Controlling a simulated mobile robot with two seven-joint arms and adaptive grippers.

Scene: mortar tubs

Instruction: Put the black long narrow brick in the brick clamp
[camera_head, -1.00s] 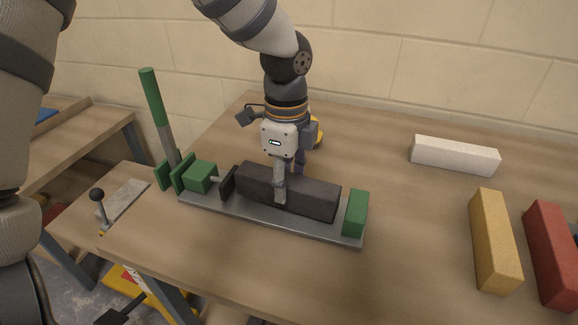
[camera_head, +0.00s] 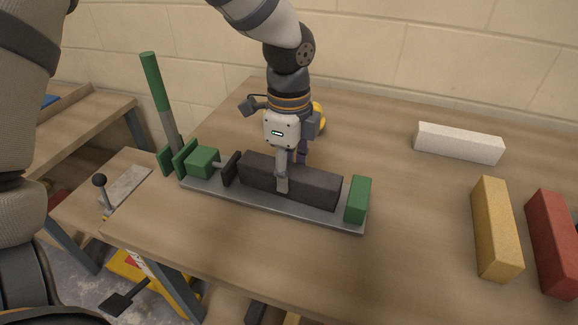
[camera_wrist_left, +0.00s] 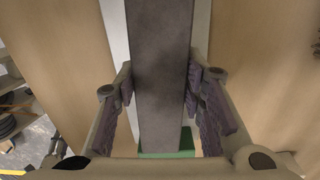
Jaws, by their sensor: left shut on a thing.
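The black long narrow brick (camera_head: 320,188) lies lengthwise over the metal bed of the brick clamp (camera_head: 250,204), between its dark jaw plate (camera_head: 231,169) on the left and its green end block (camera_head: 358,200) on the right. A small gap shows between brick and end block. My left gripper (camera_head: 290,172) is above the brick with its fingers shut across its middle. In the left wrist view the brick (camera_wrist_left: 160,60) runs between both fingers (camera_wrist_left: 160,95). Whether the brick rests fully on the bed is hard to tell. My right gripper is out of view.
The clamp's upright green-handled lever (camera_head: 156,95) stands at the left end. A white brick (camera_head: 458,144), a yellow brick (camera_head: 496,230) and a red brick (camera_head: 555,245) lie on the table at right. A yellow object (camera_head: 318,115) is partly hidden behind the gripper.

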